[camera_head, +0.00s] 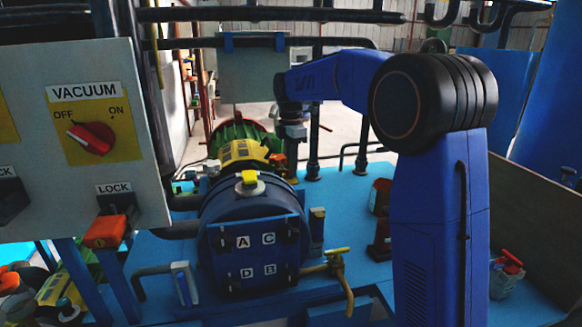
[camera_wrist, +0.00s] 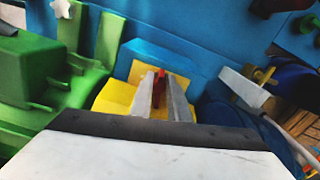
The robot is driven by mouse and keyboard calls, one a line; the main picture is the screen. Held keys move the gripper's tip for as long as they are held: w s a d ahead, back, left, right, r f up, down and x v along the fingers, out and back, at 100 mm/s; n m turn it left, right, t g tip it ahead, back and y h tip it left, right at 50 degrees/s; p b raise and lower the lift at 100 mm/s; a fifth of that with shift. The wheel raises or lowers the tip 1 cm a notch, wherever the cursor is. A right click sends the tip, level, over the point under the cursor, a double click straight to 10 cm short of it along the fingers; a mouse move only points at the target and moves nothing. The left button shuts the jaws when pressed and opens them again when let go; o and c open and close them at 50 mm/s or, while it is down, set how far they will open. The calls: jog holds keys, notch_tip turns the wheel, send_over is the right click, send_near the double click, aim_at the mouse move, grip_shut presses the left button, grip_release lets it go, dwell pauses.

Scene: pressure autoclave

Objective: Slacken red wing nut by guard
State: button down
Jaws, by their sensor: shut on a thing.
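The red wing nut (camera_wrist: 161,87) shows in the wrist view as a narrow red piece between the two pale fingers of my gripper (camera_wrist: 161,95). The gripper is shut on it, and the fingers hide most of its sides. The yellow guard (camera_wrist: 113,97) lies around and behind the fingers, beside the green machine body. In the head view, my gripper (camera_head: 294,143) points down just right of the yellow guard (camera_head: 243,152). Its fingertips are too small and dark there to make out. A small red-orange part (camera_head: 278,160) shows just below it.
A blue vessel (camera_head: 252,235) with lettered front stands before the guard. A green ribbed machine (camera_head: 234,128) is behind. The vacuum panel (camera_head: 95,130) with its red knob fills the left. Dark pipes cross overhead. A brass valve (camera_head: 338,270) sits lower right of the vessel.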

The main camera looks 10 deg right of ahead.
jog(key=shift+n, duration=0.5)
jog(key=c, duration=1.7)
grip_release()
jog(key=shift+r, duration=0.1)
notch_tip(320, 180, up, 17)
jog(key=shift+r, duration=0.1)
